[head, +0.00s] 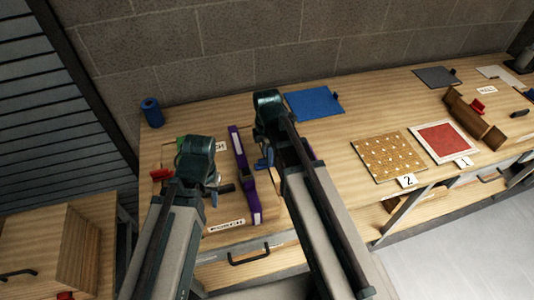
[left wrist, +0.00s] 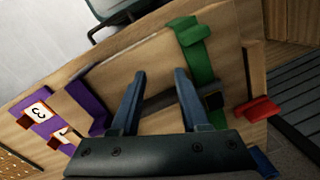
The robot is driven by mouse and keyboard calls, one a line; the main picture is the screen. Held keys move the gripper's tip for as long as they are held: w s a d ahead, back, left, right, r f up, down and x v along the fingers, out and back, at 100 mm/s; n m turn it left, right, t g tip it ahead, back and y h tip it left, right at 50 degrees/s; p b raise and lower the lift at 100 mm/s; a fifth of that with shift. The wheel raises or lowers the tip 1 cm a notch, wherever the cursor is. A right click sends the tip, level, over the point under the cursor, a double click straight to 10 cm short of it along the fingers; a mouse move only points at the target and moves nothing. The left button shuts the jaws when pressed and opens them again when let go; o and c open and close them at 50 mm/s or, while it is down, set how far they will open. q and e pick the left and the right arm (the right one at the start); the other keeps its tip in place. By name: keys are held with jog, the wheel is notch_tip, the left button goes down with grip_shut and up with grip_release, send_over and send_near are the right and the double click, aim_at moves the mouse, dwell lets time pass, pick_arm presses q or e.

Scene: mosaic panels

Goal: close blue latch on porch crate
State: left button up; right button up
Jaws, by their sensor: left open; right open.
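My left gripper (head: 215,183) is open above the left part of the bench, and its two fingers (left wrist: 158,90) also show spread in the left wrist view. A dark grey bar (left wrist: 172,99) lies beyond and partly between the fingers; I cannot tell if they touch it. My right gripper (head: 265,158) is open just right of a purple strip (head: 241,158). A white PORCH label (head: 226,225) lies at the bench's front edge. I cannot pick out the blue latch or the crate's outline for sure; my arms cover much of that area.
A green piece (left wrist: 197,55) and a red piece (left wrist: 258,109) are near my left gripper. A blue cylinder (head: 151,112) stands at the back left. A blue panel (head: 314,103), a dotted tan panel (head: 387,157) and a red panel (head: 443,138) lie to the right.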

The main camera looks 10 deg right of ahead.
notch_tip(320, 180, up, 12)
jog(key=p, duration=1.1)
jog(key=shift+r, duration=0.15)
